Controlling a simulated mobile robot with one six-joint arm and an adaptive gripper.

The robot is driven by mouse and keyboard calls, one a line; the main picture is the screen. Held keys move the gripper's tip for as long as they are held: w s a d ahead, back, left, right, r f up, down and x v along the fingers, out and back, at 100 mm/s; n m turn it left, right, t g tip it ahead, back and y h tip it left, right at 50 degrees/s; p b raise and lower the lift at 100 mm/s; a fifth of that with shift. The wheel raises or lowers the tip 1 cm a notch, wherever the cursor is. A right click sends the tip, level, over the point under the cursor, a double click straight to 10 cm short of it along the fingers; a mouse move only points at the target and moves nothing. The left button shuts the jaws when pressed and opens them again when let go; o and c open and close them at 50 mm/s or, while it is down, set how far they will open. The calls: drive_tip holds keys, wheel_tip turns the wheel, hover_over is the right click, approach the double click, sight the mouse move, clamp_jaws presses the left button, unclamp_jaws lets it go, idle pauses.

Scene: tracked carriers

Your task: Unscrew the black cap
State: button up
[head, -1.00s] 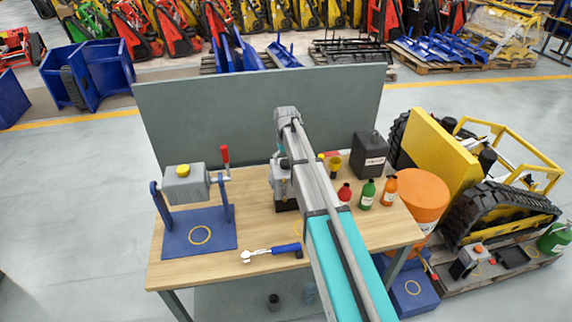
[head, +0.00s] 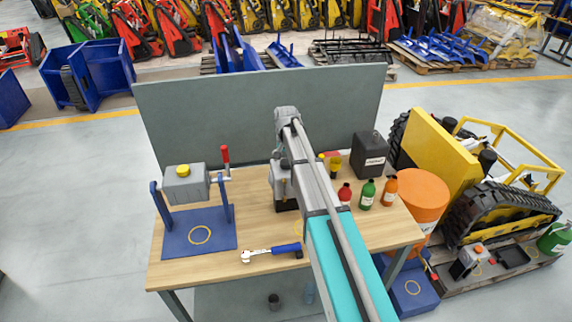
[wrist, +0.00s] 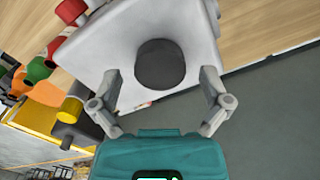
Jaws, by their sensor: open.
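The black cap (wrist: 160,64) is round and sits on the flat face of a light grey body (wrist: 188,22) in the wrist view. My gripper (wrist: 160,76) is open, with one finger to the left of the cap and one to the right. A gap shows between each finger and the cap, so neither seems to touch it. In the head view a grey body (head: 281,180) stands on the workbench beside my arm. My arm hides part of that body, the black cap and my gripper there.
A grey tank with a yellow cap (head: 184,184) hangs in a blue stand at the bench's left. A blue-handled wrench (head: 270,252) lies near the front edge. Red, green (head: 367,194) and orange bottles stand right of my arm. A grey panel (head: 225,115) closes the back.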

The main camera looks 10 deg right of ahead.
drive_tip(key=shift+m, duration=1.5)
drive_tip(key=m, duration=0.3)
drive_tip(key=shift+m, duration=0.3)
drive_tip(key=m, duration=0.6)
drive_tip(key=shift+c, duration=0.3)
drive_tip(key=shift+s+r, duration=0.1)
drive_tip(key=shift+s, duration=0.1)
drive_tip(key=c, duration=1.2)
drive_tip(key=shift+n, duration=0.3)
